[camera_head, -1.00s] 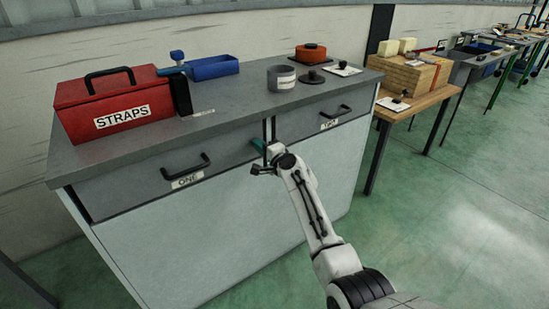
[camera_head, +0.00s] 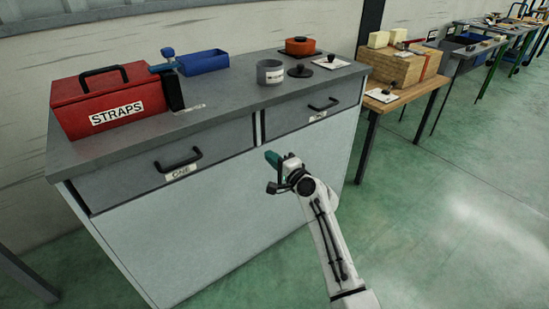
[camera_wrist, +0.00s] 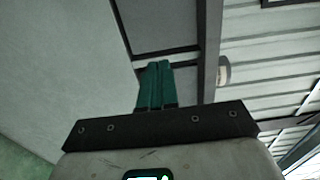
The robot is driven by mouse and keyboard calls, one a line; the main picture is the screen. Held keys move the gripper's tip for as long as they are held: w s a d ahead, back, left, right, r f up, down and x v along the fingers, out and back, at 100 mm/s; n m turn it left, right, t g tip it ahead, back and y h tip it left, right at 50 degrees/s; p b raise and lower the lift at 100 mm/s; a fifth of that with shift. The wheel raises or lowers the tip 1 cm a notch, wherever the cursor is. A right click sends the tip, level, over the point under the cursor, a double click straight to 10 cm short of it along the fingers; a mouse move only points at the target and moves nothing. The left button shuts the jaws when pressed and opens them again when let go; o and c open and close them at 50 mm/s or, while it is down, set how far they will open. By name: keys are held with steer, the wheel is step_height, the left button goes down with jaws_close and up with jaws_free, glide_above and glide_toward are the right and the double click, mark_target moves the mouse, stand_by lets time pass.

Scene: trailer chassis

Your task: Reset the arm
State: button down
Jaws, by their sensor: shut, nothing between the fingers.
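My gripper (camera_head: 272,158) is in front of the grey cabinet, a little below and right of the gap between its two drawers. Its green fingers are together and hold nothing. In the wrist view the closed fingers (camera_wrist: 156,86) point toward the cabinet's front and its worktop edge. My white arm reaches up from the bottom of the head view. Drawer ONE (camera_head: 130,180) on the left and drawer TWO (camera_head: 290,115) on the right both look shut.
A wooden table (camera_head: 400,100) stands to the right. Green floor (camera_head: 440,220) is open at the right.

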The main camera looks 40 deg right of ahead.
steer(key=shift+s, duration=0.45)
steer(key=s+a+f+n+g+y+p, duration=0.1)
steer(key=s+a+f+n+g+p, duration=0.2)
steer(key=s, duration=0.4)
steer(key=s+a+f+n+g+y+p, duration=0.1)
steer(key=s+a+f+n+g+p, duration=0.15)
steer(key=s+a+n, duration=0.3)
steer(key=s+a+f+n+g+y+p, duration=0.15)
steer(key=s+a+n+g, duration=0.25)
steer(key=s, duration=0.4)
steer(key=s+r+n+g+h+p, duration=0.1)
steer(key=s+n+g+h+p, duration=0.1)
steer(key=s, duration=1)
steer(key=s+r+n+g+h+p, duration=0.1)
steer(key=s+g, duration=0.4)
steer(key=s, duration=0.7)
steer(key=shift+s+r+n+h+p, duration=0.35)
steer(key=shift+r+n+p, duration=0.3)
steer(key=shift+n, duration=0.4)
